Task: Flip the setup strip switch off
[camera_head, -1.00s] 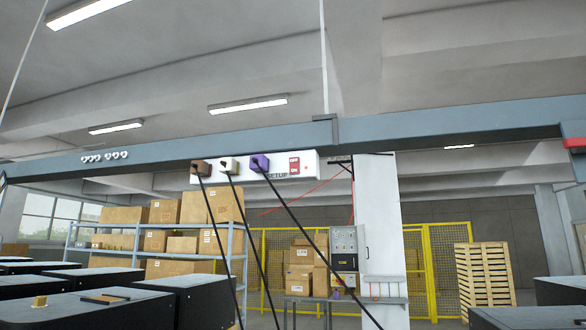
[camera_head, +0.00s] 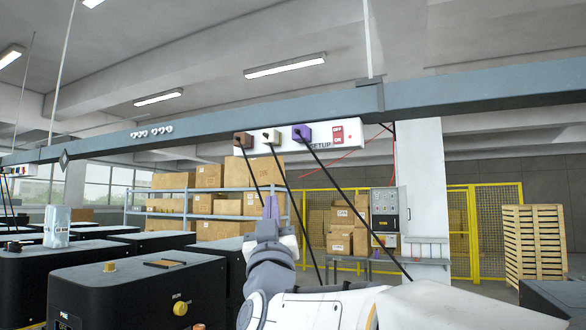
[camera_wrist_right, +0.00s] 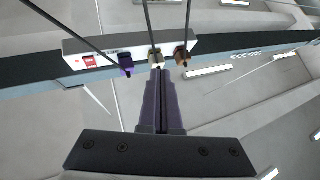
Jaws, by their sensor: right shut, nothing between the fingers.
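The setup strip (camera_head: 320,147) is a white box marked SETUP, fixed along the overhead beam. Its red switch (camera_head: 338,134), marked OFF and ON, sits at the strip's right end; which way it is set I cannot tell. Brown, cream and purple plugs with black cables fill the rest of the strip. My right gripper (camera_head: 272,205) is shut and empty, pointing up below the strip. In the right wrist view its fingertips (camera_wrist_right: 159,72) appear near the cream plug (camera_wrist_right: 155,55), and the switch (camera_wrist_right: 89,62) is to their left, beyond the purple plug (camera_wrist_right: 126,64). My left gripper is not in view.
The black cables (camera_head: 335,190) hang down to the right, close to my right gripper. The beam (camera_head: 460,92) crosses the view. Black machines (camera_head: 120,285) stand at lower left. Shelves with boxes, a yellow fence and pallets (camera_head: 535,250) are farther back.

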